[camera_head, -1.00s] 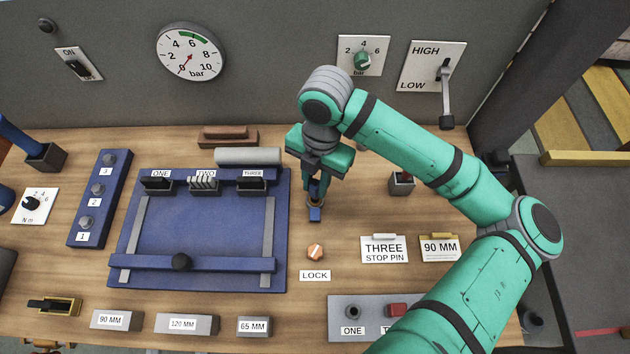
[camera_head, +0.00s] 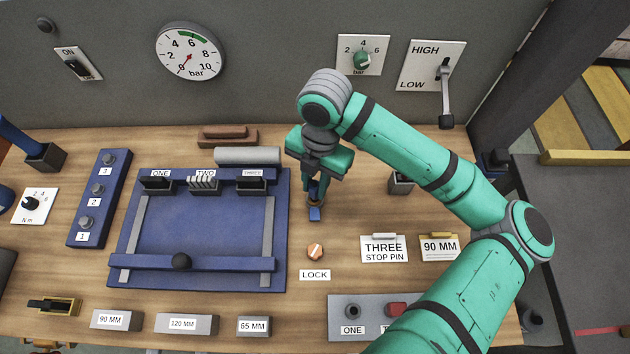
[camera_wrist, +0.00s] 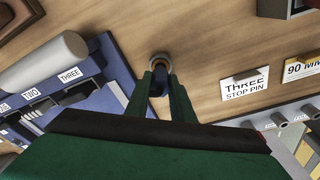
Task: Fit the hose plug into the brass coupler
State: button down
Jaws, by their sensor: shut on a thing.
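My gripper (camera_head: 316,192) points down at the bench, right of the blue fixture board. In the wrist view its two green fingers (camera_wrist: 160,82) are shut on a small dark blue piece, seemingly the hose plug (camera_wrist: 159,80). A round brass-coloured ring, seemingly the brass coupler (camera_wrist: 160,58), shows just beyond the fingertips.
The blue board (camera_head: 200,225) with its bar lies to the left. A grey roller (camera_head: 247,156) lies behind. A small dark box (camera_head: 401,184) stands to the right. Bench between is clear.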

jog(key=shift+f, duration=0.8)
jog(key=shift+s+f, duration=0.1)
jog(key=shift+f, duration=0.4)
jog(key=c, duration=1)
grip_release()
jog(key=shift+c, duration=0.2)
jog(key=shift+r, duration=2.95)
